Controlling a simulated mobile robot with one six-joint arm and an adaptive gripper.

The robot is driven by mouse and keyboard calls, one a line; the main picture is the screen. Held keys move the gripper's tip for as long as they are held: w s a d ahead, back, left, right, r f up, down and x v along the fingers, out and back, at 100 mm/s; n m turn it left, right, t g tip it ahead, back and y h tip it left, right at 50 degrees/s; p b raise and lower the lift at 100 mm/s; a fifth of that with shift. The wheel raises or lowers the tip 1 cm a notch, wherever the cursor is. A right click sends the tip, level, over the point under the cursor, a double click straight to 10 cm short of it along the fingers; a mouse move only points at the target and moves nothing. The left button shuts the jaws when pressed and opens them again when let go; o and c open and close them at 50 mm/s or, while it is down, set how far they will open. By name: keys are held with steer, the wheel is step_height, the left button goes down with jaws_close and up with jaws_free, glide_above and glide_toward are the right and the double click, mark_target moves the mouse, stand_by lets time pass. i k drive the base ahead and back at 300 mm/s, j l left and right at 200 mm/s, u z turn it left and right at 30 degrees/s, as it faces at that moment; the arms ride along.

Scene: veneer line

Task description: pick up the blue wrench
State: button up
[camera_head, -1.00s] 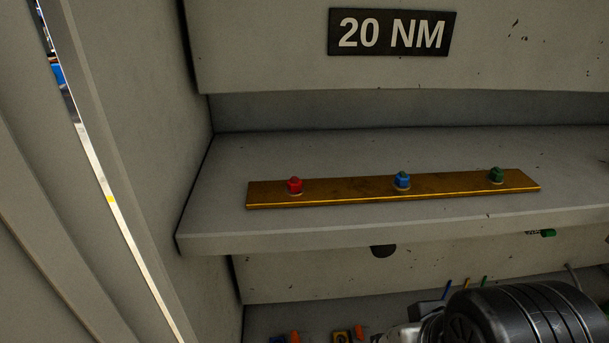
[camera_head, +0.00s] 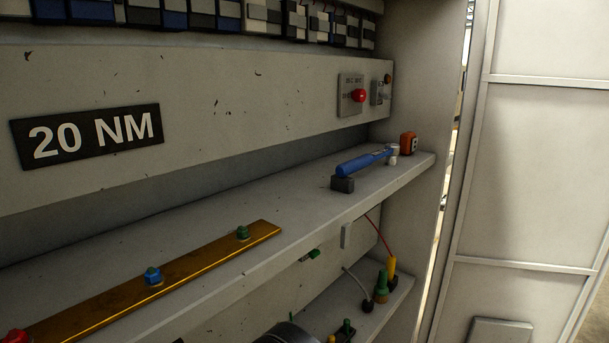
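The blue wrench (camera_head: 362,162) lies at the right end of the upper grey shelf (camera_head: 300,195). Its near end rests on a small dark block (camera_head: 343,184). Its far end is by a small whitish round part (camera_head: 393,156), and I cannot tell whether that belongs to the wrench. Nothing grips the wrench. My gripper is not in view; only a dark rounded part, probably of my arm, shows at the bottom edge.
An orange device (camera_head: 408,143) stands close to the wrench's far end. A brass bar (camera_head: 190,272) with red, blue and green bolts lies on the shelf at left. A side wall (camera_head: 405,80) bounds the shelf. A lower shelf holds green and yellow items (camera_head: 381,287).

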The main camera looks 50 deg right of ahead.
mark_target(391, 150)
steer(key=z, duration=1.8)
